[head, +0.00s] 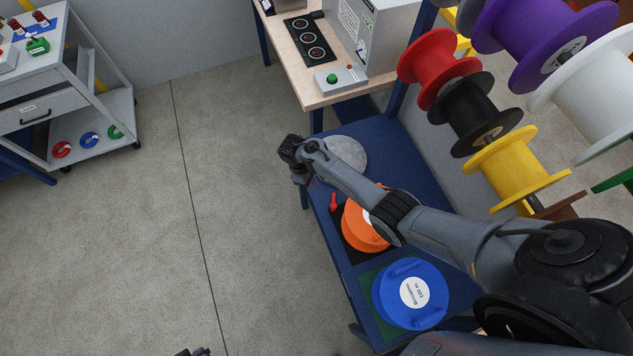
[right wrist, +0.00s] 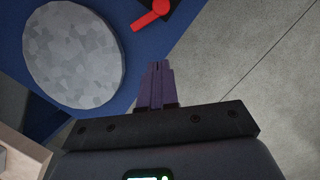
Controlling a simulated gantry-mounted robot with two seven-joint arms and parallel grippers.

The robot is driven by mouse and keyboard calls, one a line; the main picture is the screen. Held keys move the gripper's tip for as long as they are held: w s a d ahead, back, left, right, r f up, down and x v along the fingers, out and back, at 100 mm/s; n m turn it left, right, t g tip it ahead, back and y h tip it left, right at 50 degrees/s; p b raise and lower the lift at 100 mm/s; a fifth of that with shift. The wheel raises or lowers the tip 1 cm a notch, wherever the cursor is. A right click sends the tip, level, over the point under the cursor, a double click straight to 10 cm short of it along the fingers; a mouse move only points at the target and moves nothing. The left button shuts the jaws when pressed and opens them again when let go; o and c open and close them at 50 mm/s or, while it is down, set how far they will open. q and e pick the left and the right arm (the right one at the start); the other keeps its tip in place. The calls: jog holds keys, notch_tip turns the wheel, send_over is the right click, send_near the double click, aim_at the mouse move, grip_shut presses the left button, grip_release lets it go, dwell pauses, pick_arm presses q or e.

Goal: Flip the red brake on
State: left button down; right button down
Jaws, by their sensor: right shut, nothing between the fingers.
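The red brake (head: 333,202) is a small red lever on the blue bench, beside the orange spool (head: 362,228). In the right wrist view the red brake (right wrist: 152,15) shows at the top, with a round end and a short arm, against a dark plate. My right gripper (head: 290,163) is over the left edge of the blue bench, behind the brake and apart from it. In the right wrist view its fingers (right wrist: 157,68) are together and empty, pointing up toward the brake. Only a small dark piece, perhaps my left gripper (head: 194,352), shows at the bottom edge.
A round grey disc (head: 345,154) lies on the blue bench (head: 390,140). A blue spool (head: 411,293) sits nearer on a green plate. Coloured spools (head: 440,66) hang at the right. My right arm spans over the bench. The floor (head: 130,240) at left is clear.

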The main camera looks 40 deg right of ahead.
jog(key=shift+v, duration=1.4)
jog(key=shift+s, duration=0.15)
